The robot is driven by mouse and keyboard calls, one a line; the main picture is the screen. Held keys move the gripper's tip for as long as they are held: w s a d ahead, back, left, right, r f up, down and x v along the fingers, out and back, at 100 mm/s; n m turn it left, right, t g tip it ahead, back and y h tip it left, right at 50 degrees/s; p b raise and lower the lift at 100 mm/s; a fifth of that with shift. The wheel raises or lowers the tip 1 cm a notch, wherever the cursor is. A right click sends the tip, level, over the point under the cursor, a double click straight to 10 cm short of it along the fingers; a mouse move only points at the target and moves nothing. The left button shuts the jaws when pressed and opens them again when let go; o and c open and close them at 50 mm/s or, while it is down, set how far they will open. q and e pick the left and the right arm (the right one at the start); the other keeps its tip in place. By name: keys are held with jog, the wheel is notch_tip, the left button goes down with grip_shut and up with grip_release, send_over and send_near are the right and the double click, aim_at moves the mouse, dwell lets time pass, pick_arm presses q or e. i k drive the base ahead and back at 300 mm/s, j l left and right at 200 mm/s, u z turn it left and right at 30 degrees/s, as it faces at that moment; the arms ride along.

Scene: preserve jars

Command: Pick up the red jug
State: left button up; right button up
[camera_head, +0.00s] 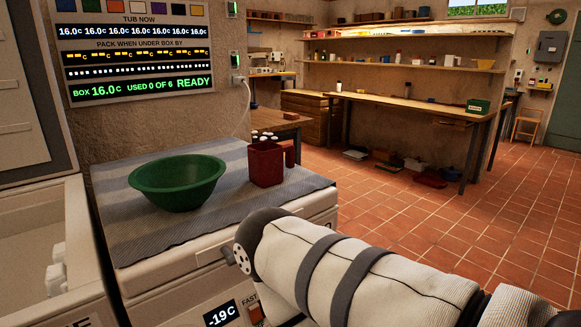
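The red jug (265,166) stands upright on a grey striped cloth (135,228) over a white chest-like unit, with its handle on the right side. A wide green bowl (177,185) stands to its left, with a gap between them. One of my arms comes in from the lower right, in a pale padded sleeve with dark bands. Its dark rounded joint is in front of the cloth's front edge, nearer the camera than the jug. Neither gripper can be seen. Nothing holds the jug.
A display panel (138,50) hangs on the wall behind the bowl. An open white tub (28,245) is at the left. A front display (220,316) reads -19C. A long workbench (410,108) is at the back, with tiled floor (440,215) clear before it.

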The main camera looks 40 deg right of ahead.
aim_at(265, 159)
jog(key=z, duration=1.25)
